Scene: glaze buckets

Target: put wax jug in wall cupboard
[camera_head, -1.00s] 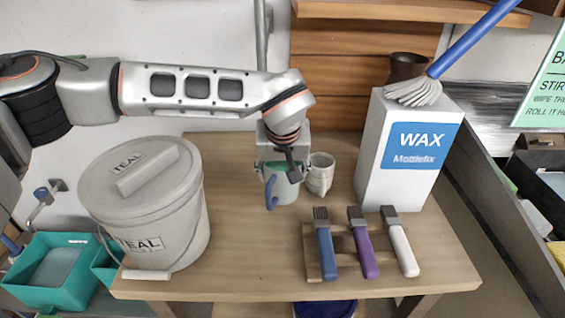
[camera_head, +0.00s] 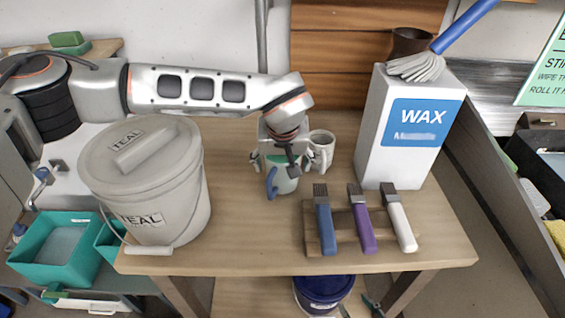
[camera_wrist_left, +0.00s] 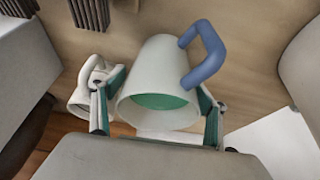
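The pale jug (camera_head: 286,181) with a blue handle and greenish inside is over the wooden table, beside a small white cup (camera_head: 322,143). My left gripper (camera_head: 282,158) reaches it from behind. In the left wrist view my left gripper (camera_wrist_left: 157,112) has one finger against each side of the jug (camera_wrist_left: 158,75); the handle sticks out to the upper right. Any gap under the jug is hard to judge. What look like my right gripper's fingertips (camera_head: 358,307) show at the bottom edge, mostly cut off. I cannot make out the wall cupboard.
A lidded TEAL bucket (camera_head: 145,185) stands left on the table (camera_head: 235,245). A tall WAX box (camera_head: 408,130) stands right, with a blue-handled brush (camera_head: 420,66) on top. Several brushes lie on a rack (camera_head: 343,222) in front. A dark blue bucket (camera_head: 323,291) is below.

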